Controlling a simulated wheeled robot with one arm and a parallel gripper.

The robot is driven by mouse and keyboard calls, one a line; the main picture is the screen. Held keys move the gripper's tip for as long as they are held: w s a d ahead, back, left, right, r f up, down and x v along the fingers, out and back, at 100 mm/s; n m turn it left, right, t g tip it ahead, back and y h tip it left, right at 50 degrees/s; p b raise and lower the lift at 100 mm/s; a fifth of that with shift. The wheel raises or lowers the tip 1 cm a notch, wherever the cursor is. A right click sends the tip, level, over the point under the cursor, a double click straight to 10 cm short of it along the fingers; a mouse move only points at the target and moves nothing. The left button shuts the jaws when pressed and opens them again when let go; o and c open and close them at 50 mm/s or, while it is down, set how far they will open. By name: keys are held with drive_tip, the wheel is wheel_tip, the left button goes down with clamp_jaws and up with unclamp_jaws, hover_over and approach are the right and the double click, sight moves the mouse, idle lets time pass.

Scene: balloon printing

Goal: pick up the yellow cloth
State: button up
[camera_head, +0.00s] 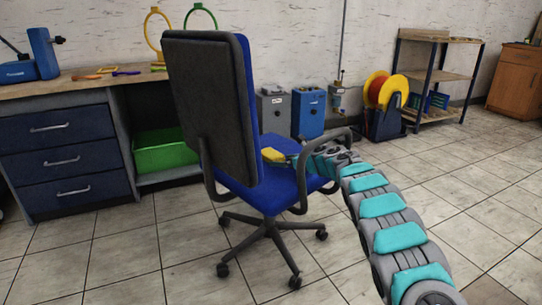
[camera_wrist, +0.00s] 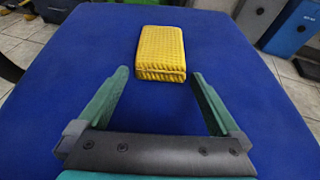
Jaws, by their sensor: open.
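The yellow cloth (camera_wrist: 161,52) is a folded, textured block lying on the blue seat (camera_wrist: 75,70) of the office chair. In the head view the yellow cloth (camera_head: 273,155) shows on the seat, just right of the chair's backrest. My gripper (camera_wrist: 158,75) is open and empty, its two green fingers spread apart. The cloth lies just ahead of the fingertips, roughly centred between them and not gripped. In the head view my arm reaches across the chair's right side, and the gripper is hard to make out beside the armrest.
The chair's dark backrest (camera_head: 205,110) stands left of the cloth, and its armrest (camera_head: 325,140) loops near my arm. A workbench (camera_head: 60,88) with drawers is at the left. Grey (camera_head: 273,110) and blue (camera_head: 308,112) boxes stand behind the chair. The tiled floor at right is mostly clear.

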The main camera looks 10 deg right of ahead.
drive_tip(key=shift+w+a+f, duration=0.1)
drive_tip(key=shift+w+a, duration=0.05)
drive_tip(key=shift+w, duration=0.1)
drive_tip(key=shift+c, duration=0.4)
drive_tip(key=c, duration=1)
